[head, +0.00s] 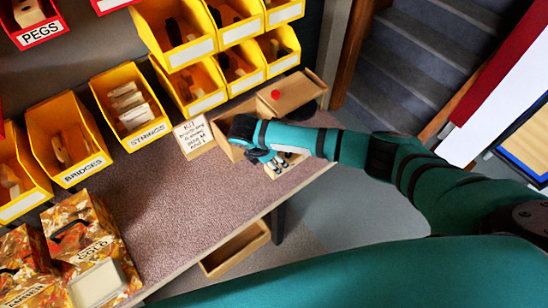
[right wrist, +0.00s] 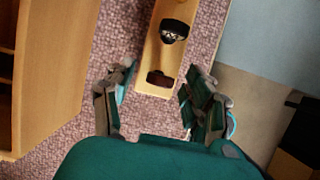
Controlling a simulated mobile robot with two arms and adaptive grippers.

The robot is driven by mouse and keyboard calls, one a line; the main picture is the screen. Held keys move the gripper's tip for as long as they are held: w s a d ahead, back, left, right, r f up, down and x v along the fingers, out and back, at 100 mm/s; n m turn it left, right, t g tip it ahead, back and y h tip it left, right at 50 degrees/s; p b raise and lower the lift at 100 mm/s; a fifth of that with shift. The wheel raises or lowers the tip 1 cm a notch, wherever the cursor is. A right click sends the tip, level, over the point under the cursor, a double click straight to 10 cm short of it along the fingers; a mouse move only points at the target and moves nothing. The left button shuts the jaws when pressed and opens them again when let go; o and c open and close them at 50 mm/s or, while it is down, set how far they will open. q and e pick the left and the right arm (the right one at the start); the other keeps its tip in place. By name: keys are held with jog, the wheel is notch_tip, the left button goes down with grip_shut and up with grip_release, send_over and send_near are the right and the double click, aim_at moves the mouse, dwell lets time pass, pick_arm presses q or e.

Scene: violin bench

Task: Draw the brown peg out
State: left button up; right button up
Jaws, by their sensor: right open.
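In the right wrist view, a narrow light wooden block (right wrist: 151,50) lies on the speckled bench top. A dark reddish-brown peg (right wrist: 160,78) sits in it near its close end. A black peg (right wrist: 174,30) with pale marks on its head stands farther along the block. My right gripper (right wrist: 160,88) is open, its fingers apart on either side of the block's near end, with nothing held between them. In the head view my right gripper (head: 277,162) is over the bench's right end, and it and the arm largely hide the block. My left gripper is not in view.
A wooden box (head: 228,140) with a card stands behind the gripper; a wooden box with a red button (head: 276,94) is beyond. Yellow bins (head: 72,178) line the back. Patterned cartons (head: 78,238) are at left. The bench middle (head: 165,215) is clear.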

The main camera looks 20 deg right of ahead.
grip_shut()
dwell(0.6)
